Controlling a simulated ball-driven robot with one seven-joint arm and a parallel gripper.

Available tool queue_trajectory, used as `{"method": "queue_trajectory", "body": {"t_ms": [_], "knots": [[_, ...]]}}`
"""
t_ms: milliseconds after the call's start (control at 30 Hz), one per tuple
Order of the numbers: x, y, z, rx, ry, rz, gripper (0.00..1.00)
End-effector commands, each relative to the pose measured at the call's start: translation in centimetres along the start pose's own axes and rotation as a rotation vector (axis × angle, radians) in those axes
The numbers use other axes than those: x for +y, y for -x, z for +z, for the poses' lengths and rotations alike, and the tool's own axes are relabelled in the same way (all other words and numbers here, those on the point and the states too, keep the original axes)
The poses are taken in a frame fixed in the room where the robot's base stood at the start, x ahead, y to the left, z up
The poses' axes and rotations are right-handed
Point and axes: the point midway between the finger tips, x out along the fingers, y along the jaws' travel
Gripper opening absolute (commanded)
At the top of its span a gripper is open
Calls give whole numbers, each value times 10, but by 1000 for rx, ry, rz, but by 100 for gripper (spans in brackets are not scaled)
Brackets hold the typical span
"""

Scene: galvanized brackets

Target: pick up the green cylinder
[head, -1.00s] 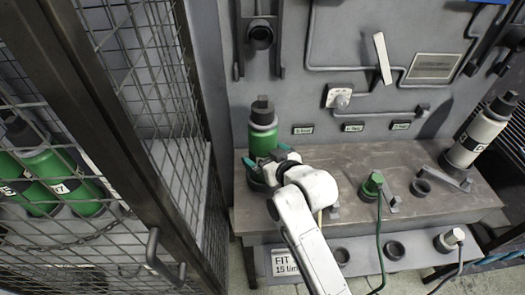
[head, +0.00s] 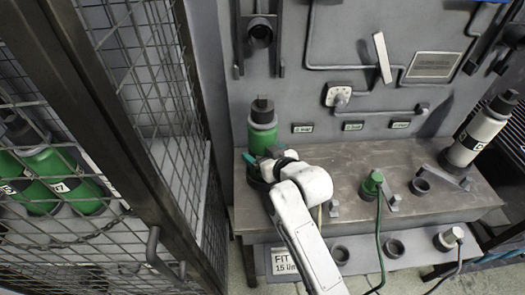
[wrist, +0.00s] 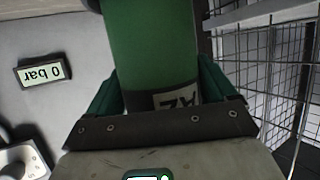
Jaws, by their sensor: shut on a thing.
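The green cylinder (head: 262,137) with a grey shoulder and black cap stands upright at the left end of the grey bench, against the back panel. My gripper (head: 259,157) reaches it from the front, low on its body, and hides its base. In the wrist view the green cylinder (wrist: 150,45) fills the middle, with a dark band and white label near the jaws. The teal fingers of my gripper (wrist: 160,88) lie on both sides of it, shut on it. I cannot tell whether its base touches the bench.
A mesh cage (head: 150,90) with green cylinders (head: 62,180) inside stands close on the left. A white-grey cylinder (head: 480,137) stands at the bench's right end. A green hose fitting (head: 372,184) and empty ring (head: 419,187) lie between. Gauges (head: 353,126) line the panel.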

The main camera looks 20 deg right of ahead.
Motion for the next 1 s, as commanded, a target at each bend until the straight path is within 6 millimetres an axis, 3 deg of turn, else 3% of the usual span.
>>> {"method": "queue_trajectory", "body": {"t_ms": [67,433,767,1000], "knots": [[0,0,0,0,0,0,36],[0,0,0,-1,0,0,0],[0,2,-8,13,1,1,0],[1,11,-32,18,1,3,0]]}}
